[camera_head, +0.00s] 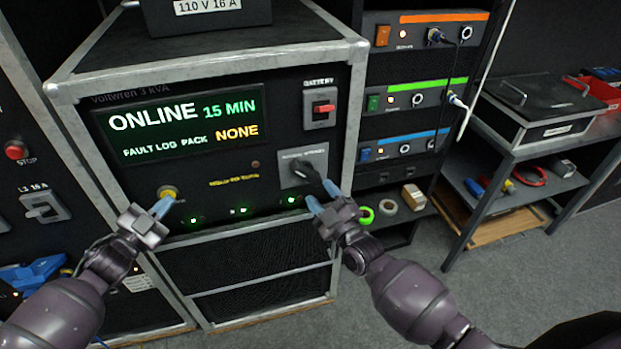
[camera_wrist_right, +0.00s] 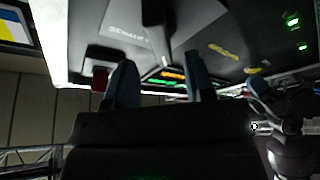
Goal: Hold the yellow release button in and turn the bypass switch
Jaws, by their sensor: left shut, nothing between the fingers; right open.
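The yellow release button (camera_head: 168,192) is on the front panel of the black power unit, at lower left. My left gripper (camera_head: 161,207) is shut and empty, its blue tips right at the button and partly covering it; contact is hard to tell. The bypass switch (camera_head: 305,168) is a black handle on a grey plate, pointing to the lower right. My right gripper (camera_head: 322,196) is open just below the handle's end. In the right wrist view the handle (camera_wrist_right: 155,12) appears beyond the spread fingers (camera_wrist_right: 160,82), with no visible grip on it.
The unit's screen (camera_head: 180,122) reads ONLINE, 15 MIN and fault log pack NONE. A red battery switch (camera_head: 323,107) sits above the bypass switch. Green lamps (camera_head: 242,210) line the panel's lower edge. A rack of modules (camera_head: 418,98) and a side table (camera_head: 540,185) stand to the right.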

